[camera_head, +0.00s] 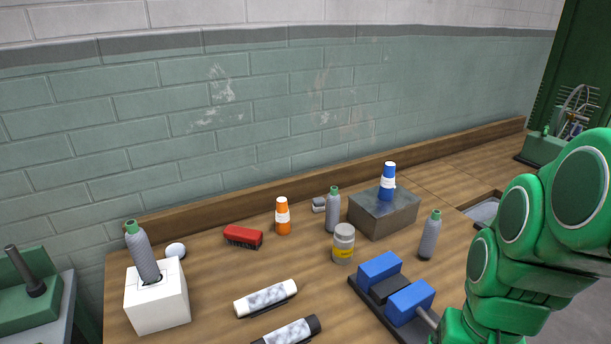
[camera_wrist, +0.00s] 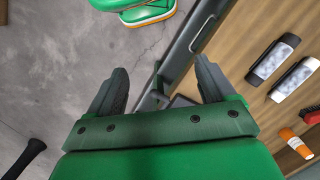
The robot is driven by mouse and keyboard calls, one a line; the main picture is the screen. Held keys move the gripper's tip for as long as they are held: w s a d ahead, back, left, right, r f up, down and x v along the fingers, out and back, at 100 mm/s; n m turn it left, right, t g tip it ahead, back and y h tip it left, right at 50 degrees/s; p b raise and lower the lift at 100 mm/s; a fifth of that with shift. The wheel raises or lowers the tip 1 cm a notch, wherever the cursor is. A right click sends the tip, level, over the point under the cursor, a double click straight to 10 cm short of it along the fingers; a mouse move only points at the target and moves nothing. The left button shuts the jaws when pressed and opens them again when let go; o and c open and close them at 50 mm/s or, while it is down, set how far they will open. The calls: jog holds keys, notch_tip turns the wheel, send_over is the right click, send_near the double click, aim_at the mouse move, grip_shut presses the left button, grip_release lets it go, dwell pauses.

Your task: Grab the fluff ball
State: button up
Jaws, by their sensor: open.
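A small white round ball (camera_head: 176,250), the only thing here that looks like a fluff ball, rests on the wooden workbench (camera_head: 215,285) at the left, just behind a white box. Its texture is too small to make out. My gripper (camera_wrist: 162,78) is open and empty in the wrist view, its dark fingers spread wide over the grey floor and the bench's front edge. The ball does not show in the wrist view. In the head view my green arm fills the right side, and the gripper itself is out of frame.
The white box (camera_head: 158,303) holds a leaning grey bottle (camera_head: 142,252) close to the ball. A red brush (camera_head: 243,236), an orange bottle (camera_head: 282,217), a jar (camera_head: 343,243), a metal block (camera_head: 383,212) and a blue vise (camera_head: 409,303) stand across the bench. The wall is behind.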

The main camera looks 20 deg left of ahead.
jog(key=w+a+r+m+g+y, duration=0.1)
jog(key=w+a+m+y, duration=0.45)
jog(key=w+a, duration=2.55)
jog(key=m+g+y, duration=0.4)
jog(key=g, duration=0.2)
send_over(179, 245)
jog(key=d, duration=0.1)
notch_tip(179, 245, down, 13)
jog(key=shift+w, duration=0.35)
jog(key=shift+f, duration=2.05)
notch_tip(179, 245, down, 2)
jog(key=shift+f, duration=0.15)
jog(key=shift+x, duration=1.15)
jog(key=shift+s+a+f, duration=0.2)
jog(key=shift+a, duration=0.1)
